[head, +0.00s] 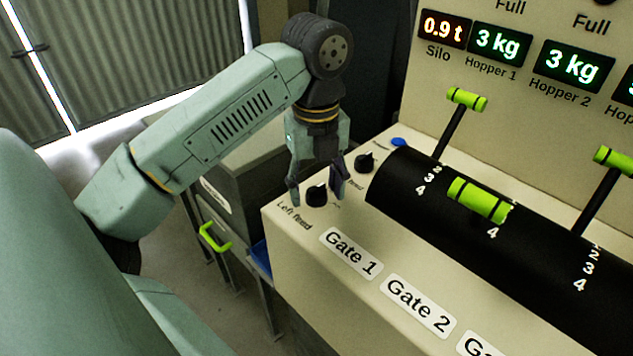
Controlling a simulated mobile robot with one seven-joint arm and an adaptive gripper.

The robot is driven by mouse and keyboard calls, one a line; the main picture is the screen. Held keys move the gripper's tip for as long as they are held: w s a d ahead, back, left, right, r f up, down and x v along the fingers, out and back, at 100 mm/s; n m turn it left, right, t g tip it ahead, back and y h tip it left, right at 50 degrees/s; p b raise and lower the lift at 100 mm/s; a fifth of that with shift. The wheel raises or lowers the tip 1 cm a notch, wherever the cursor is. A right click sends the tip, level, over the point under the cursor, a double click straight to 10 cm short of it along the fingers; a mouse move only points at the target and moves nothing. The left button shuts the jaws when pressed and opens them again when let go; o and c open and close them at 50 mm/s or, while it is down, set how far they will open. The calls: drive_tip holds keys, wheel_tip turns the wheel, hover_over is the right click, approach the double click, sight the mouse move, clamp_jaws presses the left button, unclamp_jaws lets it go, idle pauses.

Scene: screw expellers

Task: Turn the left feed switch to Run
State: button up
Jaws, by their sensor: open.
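The left feed switch is a black rotary knob (316,195) near the left corner of the cream console, above the label "Left feed" (294,216). My gripper (317,192) points down over it, with its fingers apart, one on the left and one on the right of the knob. I cannot tell whether either finger touches the knob. The knob's setting and its position marks are too small or partly hidden to read.
A second black knob (365,162) and a blue button (398,142) sit behind on the console (300,238). A black drum with green-handled levers (467,100) stands to the right. Displays (499,43) are on the back panel.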

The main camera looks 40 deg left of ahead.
drive_tip(key=shift+c, duration=0.5)
drive_tip(key=c, duration=1.1)
drive_tip(key=shift+b, duration=0.3)
drive_tip(key=shift+f+m+b, duration=0.15)
drive_tip(key=shift+m+b, duration=0.75)
drive_tip(key=shift+m, duration=0.2)
drive_tip(key=m+b, duration=0.2)
drive_tip(key=m, duration=0.1)
drive_tip(key=shift+m, duration=0.3)
drive_tip(key=m+b, duration=0.1)
drive_tip(key=m, duration=0.4)
drive_tip(key=shift+r+m+b, duration=0.2)
drive_tip(key=shift+m+b, duration=0.15)
drive_tip(key=shift+m, duration=0.35)
